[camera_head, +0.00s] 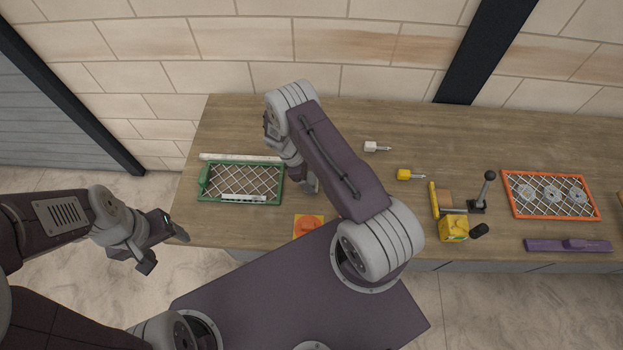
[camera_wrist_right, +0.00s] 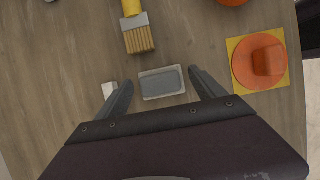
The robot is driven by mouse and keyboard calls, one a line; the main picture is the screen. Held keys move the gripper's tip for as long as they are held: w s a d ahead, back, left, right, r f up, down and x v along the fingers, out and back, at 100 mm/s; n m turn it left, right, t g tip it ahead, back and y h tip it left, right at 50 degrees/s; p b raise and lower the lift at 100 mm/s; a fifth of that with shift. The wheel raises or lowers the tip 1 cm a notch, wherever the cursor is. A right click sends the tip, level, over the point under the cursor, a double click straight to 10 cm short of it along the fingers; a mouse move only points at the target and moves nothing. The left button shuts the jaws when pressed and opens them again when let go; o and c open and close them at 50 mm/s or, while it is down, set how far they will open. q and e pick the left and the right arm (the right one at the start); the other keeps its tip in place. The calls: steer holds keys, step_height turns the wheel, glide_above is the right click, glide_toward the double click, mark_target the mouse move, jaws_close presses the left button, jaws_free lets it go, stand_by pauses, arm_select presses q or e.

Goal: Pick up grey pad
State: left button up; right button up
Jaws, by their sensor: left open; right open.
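The grey pad (camera_wrist_right: 162,82), a small rectangle with a lighter rim, lies flat on the wooden table in the right wrist view. My right gripper (camera_wrist_right: 159,80) is open, with one finger on each side of the pad. I cannot tell whether the fingers touch it or how high they are above the table. In the head view my right gripper (camera_head: 306,183) is partly covered by its own arm, and the pad is hidden. My left gripper (camera_head: 165,246) is open and empty, off the table's front left edge.
An orange knobbed piece on a yellow square (camera_wrist_right: 262,62) lies right of the pad. A brush (camera_wrist_right: 138,35) lies above it. A green mesh frame (camera_head: 240,181) is at the left of the table (camera_head: 440,140), an orange frame (camera_head: 551,195) at the right. Yellow and white tools lie between.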

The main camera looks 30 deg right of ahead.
steer(key=shift+d+f, duration=0.15)
steer(key=shift+f, duration=0.25)
steer(key=c, duration=1.5)
steer(key=shift+r, duration=0.3)
steer(key=r, duration=0.1)
steer(key=r+b, duration=0.1)
steer(key=s+r+b, duration=0.1)
steer(key=r, duration=0.1)
steer(key=shift+d, duration=0.25)
steer(key=s+d+r+b, duration=0.1)
steer(key=s+r, duration=0.1)
steer(key=s, duration=0.1)
steer(key=s+d+r+b, duration=0.1)
steer(key=s+d+r, duration=0.1)
steer(key=s, duration=0.1)
steer(key=s+d+r+b, duration=0.1)
steer(key=s+r, duration=0.1)
steer(key=s, duration=0.1)
steer(key=shift+s+d+r, duration=0.25)
steer(key=shift+d, duration=0.15)
